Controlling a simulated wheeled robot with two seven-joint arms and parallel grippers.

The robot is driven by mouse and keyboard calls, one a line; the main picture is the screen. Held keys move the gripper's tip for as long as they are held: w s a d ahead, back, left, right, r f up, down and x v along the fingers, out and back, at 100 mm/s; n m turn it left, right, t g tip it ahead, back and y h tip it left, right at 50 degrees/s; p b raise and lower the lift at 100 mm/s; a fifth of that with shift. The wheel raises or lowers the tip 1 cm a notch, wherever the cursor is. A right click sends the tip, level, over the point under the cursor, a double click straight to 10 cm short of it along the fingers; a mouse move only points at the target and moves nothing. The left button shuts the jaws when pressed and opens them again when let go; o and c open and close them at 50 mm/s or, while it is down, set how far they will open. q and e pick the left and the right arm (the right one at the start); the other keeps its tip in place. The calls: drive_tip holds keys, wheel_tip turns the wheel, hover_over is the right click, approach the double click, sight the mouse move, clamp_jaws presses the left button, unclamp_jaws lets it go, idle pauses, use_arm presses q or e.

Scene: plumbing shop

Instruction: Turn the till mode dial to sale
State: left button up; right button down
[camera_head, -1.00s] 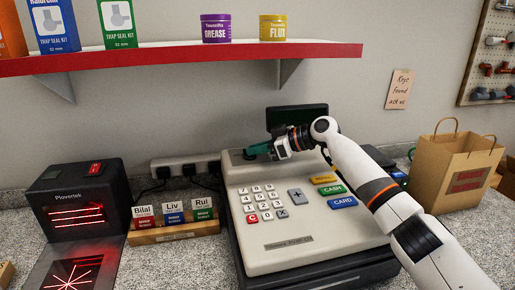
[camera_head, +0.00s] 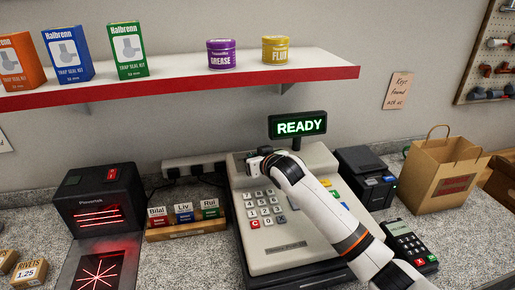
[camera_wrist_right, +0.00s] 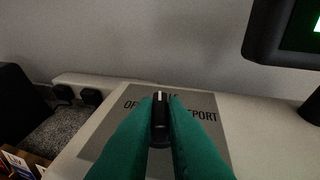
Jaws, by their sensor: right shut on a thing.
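The till (camera_head: 290,225) stands on the counter, and its display (camera_head: 297,126) is lit green with READY. In the right wrist view the black mode dial (camera_wrist_right: 160,120) sits on a grey label plate (camera_wrist_right: 208,128). OFF is on the left, REPORT is partly covered on the right, and a partly hidden word ending like SALE is at the top. The dial's white mark points up at that top word. My right gripper (camera_wrist_right: 160,135) is shut on the dial, one teal finger on each side. In the head view my wrist hides the dial. My left gripper is not in view.
A black scanner (camera_head: 97,203) and a wooden tray of name cards (camera_head: 187,230) stand left of the till. A small black printer (camera_head: 366,178), a card reader (camera_head: 410,244) and a paper bag (camera_head: 442,176) are on the right. A shelf (camera_head: 180,80) hangs above.

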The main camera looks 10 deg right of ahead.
drive_tip(key=shift+a+m+h, duration=0.25)
drive_tip(key=shift+m+h, duration=0.55)
drive_tip(key=shift+h, duration=0.3)
drive_tip(key=c, duration=1.5)
unclamp_jaws()
drive_tip(key=b+v, duration=0.1)
drive_tip(key=v, duration=1.1)
drive_tip(key=shift+d+f+b, duration=0.1)
drive_tip(key=shift+b, duration=0.3)
